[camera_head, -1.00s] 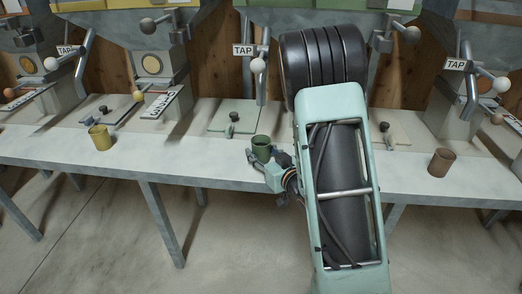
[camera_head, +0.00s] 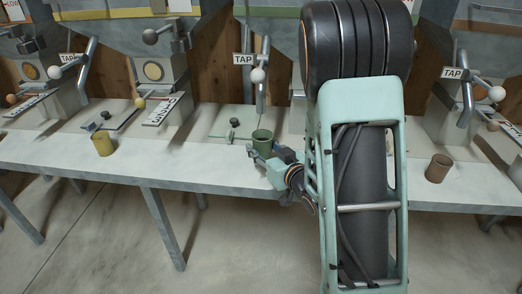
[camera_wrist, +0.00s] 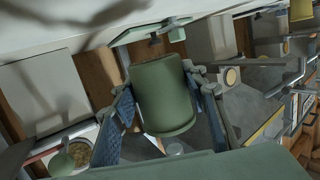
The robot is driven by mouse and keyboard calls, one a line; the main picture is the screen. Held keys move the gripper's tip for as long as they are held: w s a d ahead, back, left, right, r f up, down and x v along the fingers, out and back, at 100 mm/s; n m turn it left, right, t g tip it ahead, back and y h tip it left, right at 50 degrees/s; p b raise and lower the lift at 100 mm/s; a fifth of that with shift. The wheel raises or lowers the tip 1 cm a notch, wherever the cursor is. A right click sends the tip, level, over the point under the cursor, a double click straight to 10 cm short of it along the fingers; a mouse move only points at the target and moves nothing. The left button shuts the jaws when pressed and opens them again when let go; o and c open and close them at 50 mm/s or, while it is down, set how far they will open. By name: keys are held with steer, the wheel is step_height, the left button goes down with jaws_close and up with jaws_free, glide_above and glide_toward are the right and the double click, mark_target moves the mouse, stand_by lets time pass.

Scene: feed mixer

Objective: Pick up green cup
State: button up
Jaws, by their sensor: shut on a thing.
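The green cup (camera_head: 262,142) is at the middle of the head view, upright, above the front of the pale bench. My gripper (camera_head: 260,155) is shut on it from the front right. The wrist view shows the green cup (camera_wrist: 164,95) between my two finger pads, one on each side. The cup appears to be clear of the bench, but its underside is partly hidden by my gripper. My arm covers the bench to the right of the cup.
A yellow cup (camera_head: 102,144) stands on the bench (camera_head: 195,172) to the left, and a brown cup (camera_head: 438,168) to the right. Behind the green cup are a pale green plate (camera_head: 222,127) and a tap pipe (camera_head: 263,80). The bench between the yellow and green cups is clear.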

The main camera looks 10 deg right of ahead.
mark_target(264, 144)
steer(key=s+r+p, duration=0.2)
steer(key=r, duration=0.1)
steer(key=shift+s+a+r, duration=0.15)
steer(key=shift+s+r, duration=0.1)
steer(key=shift+s, duration=0.15)
steer(key=shift+s+p, duration=0.2)
steer(key=shift+p, duration=0.75)
steer(key=s+r+p, duration=0.1)
steer(key=p, duration=0.3)
steer(key=shift+s, duration=0.25)
steer(key=p, duration=0.4)
steer(key=shift+s+r, duration=0.2)
steer(key=shift+s, duration=0.15)
steer(key=s+p, duration=0.1)
steer(key=p, duration=0.5)
steer(key=shift+s+a+r, duration=0.1)
steer(key=shift+s+r, duration=0.2)
steer(key=shift+s, duration=0.1)
steer(key=shift+s+a+r+p, duration=0.1)
steer(key=shift+s+r+p, duration=0.1)
steer(key=shift+s+p, duration=0.55)
steer(key=shift+s+r+p, duration=0.25)
steer(key=shift+s+p, duration=0.45)
steer(key=shift+p, duration=0.1)
steer(key=shift+s+a+r+p, duration=0.1)
steer(key=shift+s+r+p, duration=0.1)
steer(key=shift+s+p, duration=0.55)
